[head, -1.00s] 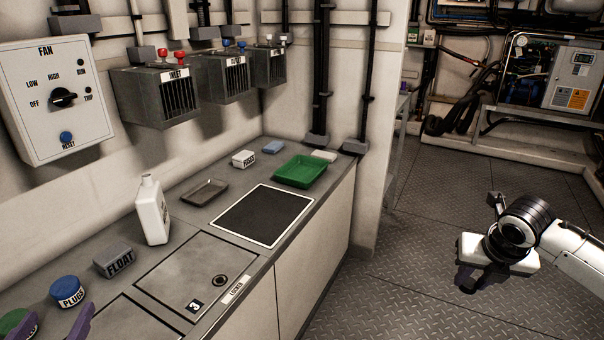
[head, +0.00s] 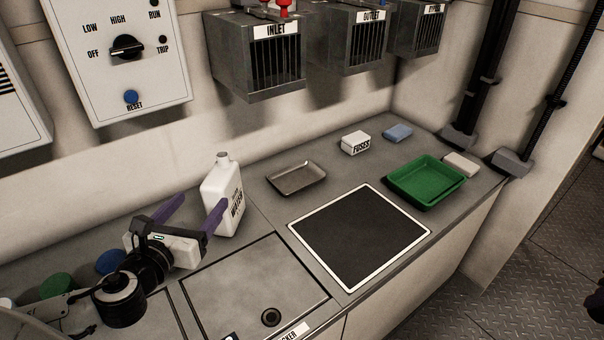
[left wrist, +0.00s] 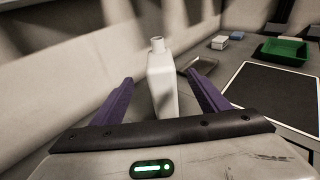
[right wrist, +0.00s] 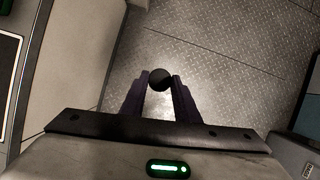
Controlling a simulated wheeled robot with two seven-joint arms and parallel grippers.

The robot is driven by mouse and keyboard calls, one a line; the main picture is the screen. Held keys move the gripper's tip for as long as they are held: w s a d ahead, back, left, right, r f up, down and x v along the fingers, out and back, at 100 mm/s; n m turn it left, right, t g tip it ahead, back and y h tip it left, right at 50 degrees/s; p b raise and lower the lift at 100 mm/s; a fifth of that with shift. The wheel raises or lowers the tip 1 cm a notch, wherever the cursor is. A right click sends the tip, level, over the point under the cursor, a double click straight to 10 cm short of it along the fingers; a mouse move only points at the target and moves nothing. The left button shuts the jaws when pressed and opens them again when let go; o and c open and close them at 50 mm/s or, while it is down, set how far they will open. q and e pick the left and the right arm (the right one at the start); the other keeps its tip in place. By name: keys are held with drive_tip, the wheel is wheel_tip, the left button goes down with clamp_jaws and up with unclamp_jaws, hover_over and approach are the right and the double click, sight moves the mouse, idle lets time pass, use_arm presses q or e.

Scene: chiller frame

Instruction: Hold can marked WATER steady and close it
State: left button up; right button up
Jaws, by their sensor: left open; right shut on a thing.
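The can marked WATER (head: 222,196) is a white jug standing upright on the counter, with no cap on its neck. It also shows in the left wrist view (left wrist: 162,85). My left gripper (head: 202,203) is open, its purple fingers pointing at the can. In the left wrist view the can stands between the fingers in the picture, and contact cannot be told. My right gripper (right wrist: 160,80) is shut on a small dark round cap (right wrist: 159,79), held out over the floor, away from the counter.
Right of the can lie a grey tray (head: 296,178), a FUSES box (head: 355,142), a framed black mat (head: 360,235) and a green tray (head: 427,182). A locker lid (head: 255,285) is in front. Blue (head: 110,262) and green (head: 56,285) lids sit behind my left arm.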

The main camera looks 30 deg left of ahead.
sight(210, 191)
use_arm(q)
drive_tip(key=shift+b+x, duration=0.6)
drive_tip(key=shift+x, duration=2.9)
use_arm(e)
drive_tip(key=shift+w+f, duration=0.1)
drive_tip(key=shift+f, duration=0.55)
use_arm(q)
drive_tip(key=shift+w, duration=0.1)
drive_tip(key=shift+b+x, duration=0.45)
drive_tip(key=shift+x, duration=2.1)
use_arm(e)
drive_tip(key=shift+f, duration=0.45)
use_arm(q)
drive_tip(key=shift+f, duration=0.1)
